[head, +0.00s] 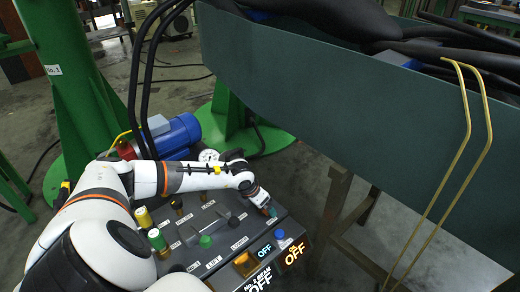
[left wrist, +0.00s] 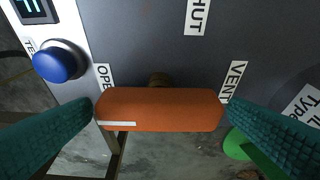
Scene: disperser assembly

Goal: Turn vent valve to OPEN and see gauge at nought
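The vent valve handle (left wrist: 165,112) is an orange bar in the left wrist view. It lies crosswise over a brass stem, its white mark at the left end beside the partly covered OPEN label (left wrist: 103,77). The SHUT label (left wrist: 196,15) is above and the VENT label (left wrist: 234,80) to the right. My left gripper (left wrist: 160,106) has one green finger against each end of the bar. In the head view, this gripper (head: 266,206) is over the panel's right edge. A round white dial (head: 208,155) stands behind the panel; its pointer is too small to read. My right gripper is not in view.
The dark control panel (head: 222,222) carries several knobs, a blue button (head: 280,234) and lit displays reading OFF. A blue motor (head: 178,136) and green stand (head: 75,85) are behind. A large green trough (head: 330,90) with bent yellow rods (head: 462,150) stands at the right.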

